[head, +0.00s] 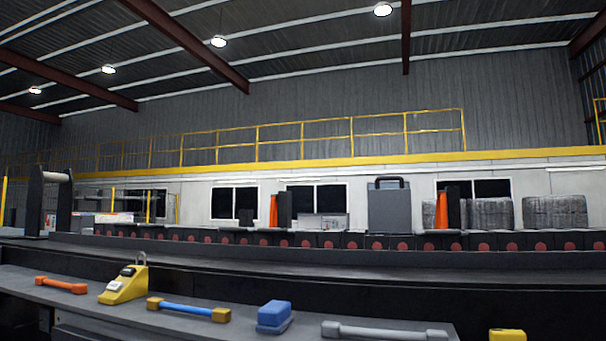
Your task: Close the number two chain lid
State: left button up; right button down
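A long dark track (330,240) with a row of red round spots runs across the head view behind the bench. I cannot tell whether it is the drag chain, and I cannot make out a lid marked with the number two. A grey upright box (389,209) with a dark handle on top shows at or behind the track, right of centre. Neither of my grippers is in view.
A grey bench (235,327) in front holds an orange bar (61,285), a yellow block (124,286) with a shackle, a blue bar (186,309) with yellow ends, a blue block (273,315) and a grey bar (383,331). A yellow block (507,335) shows bottom right.

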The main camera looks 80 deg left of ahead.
aim_at(390, 210)
jog(key=u, duration=2.4)
